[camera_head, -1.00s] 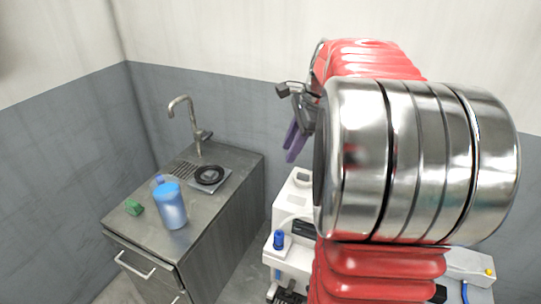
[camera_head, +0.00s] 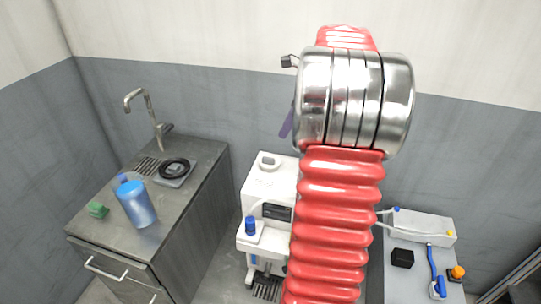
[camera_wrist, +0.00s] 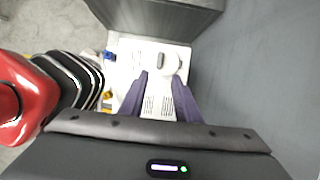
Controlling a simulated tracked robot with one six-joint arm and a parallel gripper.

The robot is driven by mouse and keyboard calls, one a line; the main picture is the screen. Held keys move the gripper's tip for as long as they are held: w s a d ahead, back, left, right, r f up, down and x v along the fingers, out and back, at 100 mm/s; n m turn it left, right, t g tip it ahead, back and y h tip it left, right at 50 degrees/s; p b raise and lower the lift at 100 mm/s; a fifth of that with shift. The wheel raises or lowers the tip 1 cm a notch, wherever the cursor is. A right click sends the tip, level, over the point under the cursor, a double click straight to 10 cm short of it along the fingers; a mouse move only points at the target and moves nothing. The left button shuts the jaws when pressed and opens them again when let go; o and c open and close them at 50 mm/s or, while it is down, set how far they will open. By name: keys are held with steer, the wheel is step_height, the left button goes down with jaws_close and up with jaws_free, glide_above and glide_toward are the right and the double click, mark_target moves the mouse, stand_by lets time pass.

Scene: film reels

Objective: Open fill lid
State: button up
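A white machine (camera_head: 254,193) stands on the floor between the sink counter and my arm. Its top has a raised oval part (camera_head: 268,161), which looks like the fill lid and appears closed. In the wrist view the machine's top (camera_wrist: 122,62) lies below and beyond my fingers, with the oval part (camera_wrist: 169,63) just past the fingertips. My gripper (camera_wrist: 159,75) is open and empty, its two purple fingers apart above the machine. In the head view one purple finger (camera_head: 287,122) shows above the machine; my arm hides the rest.
A steel sink counter (camera_head: 205,168) at left holds a blue bottle (camera_head: 138,203), a green item (camera_head: 98,210) and a black round item (camera_head: 174,169). A white and grey unit (camera_head: 418,226) stands at right. A wall is close behind the machine.

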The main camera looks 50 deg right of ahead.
mark_target(269, 158)
steer(key=x, duration=1.3)
steer(key=shift+w+f, duration=0.1)
steer(key=shift+f, duration=0.15)
steer(key=shift+c, duration=0.5)
jaws_close()
